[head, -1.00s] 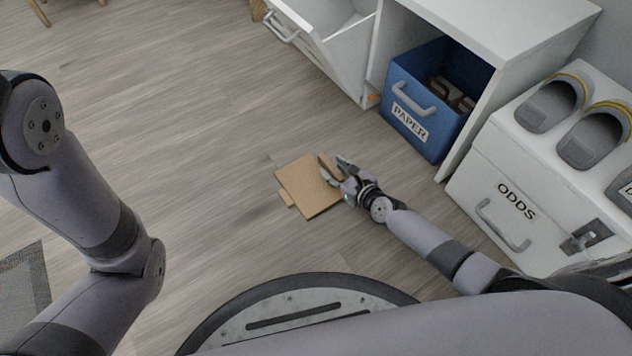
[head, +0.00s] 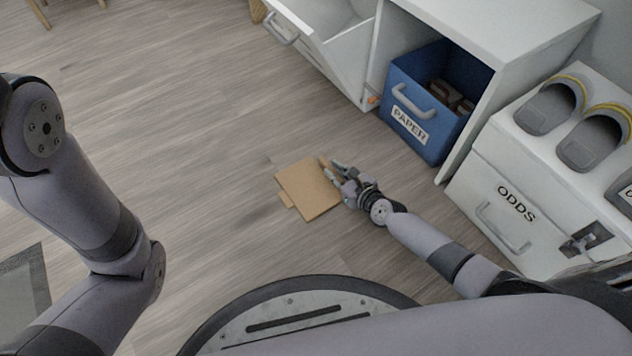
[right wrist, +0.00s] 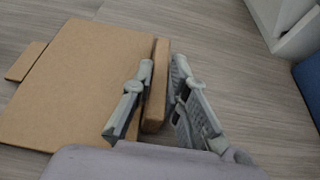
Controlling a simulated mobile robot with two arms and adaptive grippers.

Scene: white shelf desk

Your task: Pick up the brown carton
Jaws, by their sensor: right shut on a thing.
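The brown carton (head: 308,189) lies flat on the floor near the middle of the head view, with a small tab at its left edge. It fills the left of the right wrist view (right wrist: 75,85). My right gripper (head: 335,172) is at the carton's right edge. In the right wrist view its two fingers (right wrist: 158,105) stand on either side of a narrow upright flap of the carton, shut on it. My left arm is at the left of the head view; its gripper is out of view.
A blue bin marked PAPER (head: 437,110) sits in the white shelf unit (head: 490,32). A white box marked ODDS (head: 490,185) stands at the right, with grey slippers (head: 548,106) on top. A tilted white drawer (head: 335,45) is at the top. The floor left of the carton is clear.

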